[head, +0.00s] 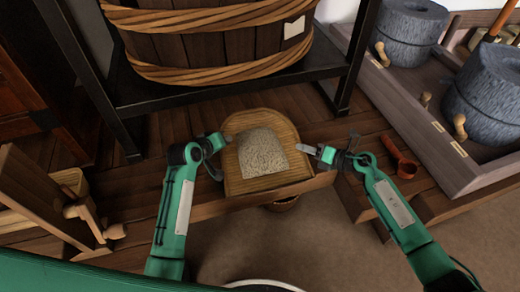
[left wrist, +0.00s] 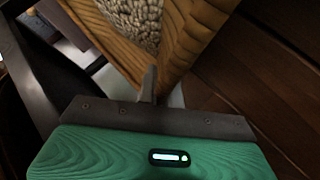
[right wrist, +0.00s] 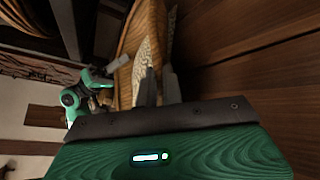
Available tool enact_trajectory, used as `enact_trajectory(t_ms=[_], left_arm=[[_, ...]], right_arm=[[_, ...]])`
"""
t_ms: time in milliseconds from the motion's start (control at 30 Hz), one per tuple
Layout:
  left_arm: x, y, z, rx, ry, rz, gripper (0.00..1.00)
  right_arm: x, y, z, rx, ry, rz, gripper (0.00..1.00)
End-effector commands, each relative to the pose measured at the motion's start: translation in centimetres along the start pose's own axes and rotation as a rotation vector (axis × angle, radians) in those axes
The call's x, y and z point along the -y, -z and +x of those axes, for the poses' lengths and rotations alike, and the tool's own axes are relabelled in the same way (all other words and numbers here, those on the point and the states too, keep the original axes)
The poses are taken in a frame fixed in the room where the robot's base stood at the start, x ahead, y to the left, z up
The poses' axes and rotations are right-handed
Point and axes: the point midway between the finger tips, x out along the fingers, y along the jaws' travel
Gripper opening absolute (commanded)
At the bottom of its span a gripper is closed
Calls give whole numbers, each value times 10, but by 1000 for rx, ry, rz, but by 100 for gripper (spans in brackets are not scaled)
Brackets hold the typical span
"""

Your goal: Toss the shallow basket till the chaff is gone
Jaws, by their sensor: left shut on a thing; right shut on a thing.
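The shallow basket (head: 290,178) is a tan wooden scoop shape, rounded at the far side and straight at the near side. A pale, speckled heap of grain (head: 262,152) lies in its middle; I cannot tell chaff from grain in it. My left gripper (head: 222,144) is shut on the basket's left rim. The left wrist view shows the rim (left wrist: 185,45) at the finger and the grain (left wrist: 133,18) behind it. My right gripper (head: 318,152) is shut on the right rim. The right wrist view shows the basket (right wrist: 128,45) at the fingers, which partly hide it.
A large wooden tub (head: 205,45) stands on a black stand (head: 235,88) behind the basket. Grey quern stones (head: 490,95) sit in a wooden trough (head: 420,110) at right. A red scoop (head: 405,166) lies near my right arm. A wooden box (head: 45,195) stands at left.

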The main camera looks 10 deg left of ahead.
Motion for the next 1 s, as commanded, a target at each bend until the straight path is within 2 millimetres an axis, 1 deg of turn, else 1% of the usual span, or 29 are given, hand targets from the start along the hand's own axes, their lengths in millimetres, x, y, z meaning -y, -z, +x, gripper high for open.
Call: enact_trajectory(t_ms=[267,700,1000], left_arm=[[-6,6,-6,-1,2,-1,0],[-28,27,-26,-2,3,-1,0],[-30,29,-28,-3,3,-1,0]], right_arm=[[-8,-6,-3,0,-1,-1,0],[-37,-28,-12,0,-1,-1,0],[-39,-29,-12,0,-1,-1,0]])
